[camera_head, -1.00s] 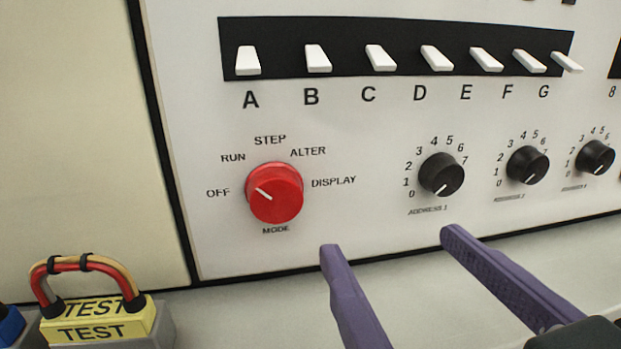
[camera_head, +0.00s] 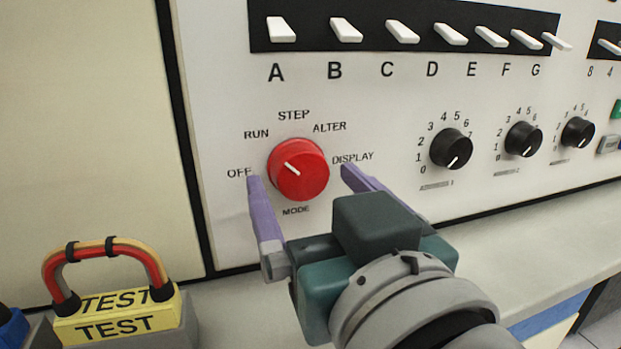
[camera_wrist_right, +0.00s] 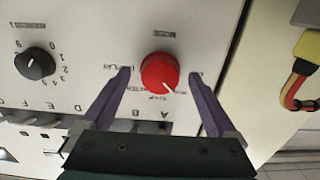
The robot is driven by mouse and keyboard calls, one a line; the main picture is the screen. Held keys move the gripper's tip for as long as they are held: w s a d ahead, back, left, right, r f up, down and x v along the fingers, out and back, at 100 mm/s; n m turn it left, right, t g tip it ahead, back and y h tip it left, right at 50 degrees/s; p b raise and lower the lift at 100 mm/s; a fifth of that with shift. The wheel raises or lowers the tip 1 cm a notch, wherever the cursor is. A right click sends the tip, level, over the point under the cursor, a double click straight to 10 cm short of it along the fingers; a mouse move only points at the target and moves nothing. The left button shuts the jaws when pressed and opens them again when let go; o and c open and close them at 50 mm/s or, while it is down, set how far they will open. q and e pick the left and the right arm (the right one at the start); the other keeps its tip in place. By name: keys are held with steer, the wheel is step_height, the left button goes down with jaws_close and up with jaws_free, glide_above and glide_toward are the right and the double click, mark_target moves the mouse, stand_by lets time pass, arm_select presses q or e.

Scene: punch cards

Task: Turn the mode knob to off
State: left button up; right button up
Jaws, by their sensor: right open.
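The red mode knob (camera_head: 298,170) is on the white panel, with OFF, RUN, STEP, ALTER and DISPLAY printed around it. Its white pointer line slants up and left, toward RUN. My right gripper (camera_head: 300,176) is open, with its purple fingers on either side of the knob. The left finger is near OFF and the right one near DISPLAY. In the right wrist view, the knob (camera_wrist_right: 159,72) sits between the spread fingertips (camera_wrist_right: 160,74), with a gap on each side. My left gripper is not in view.
White switches (camera_head: 402,33) line the panel above. Black address knobs (camera_head: 451,149) stand to the right. A yellow TEST block (camera_head: 118,316) with a red and tan handle is at the lower left. The pale ledge (camera_head: 520,235) below the panel is clear at right.

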steer(key=shift+w, duration=0.25)
steer(key=c, duration=1.3)
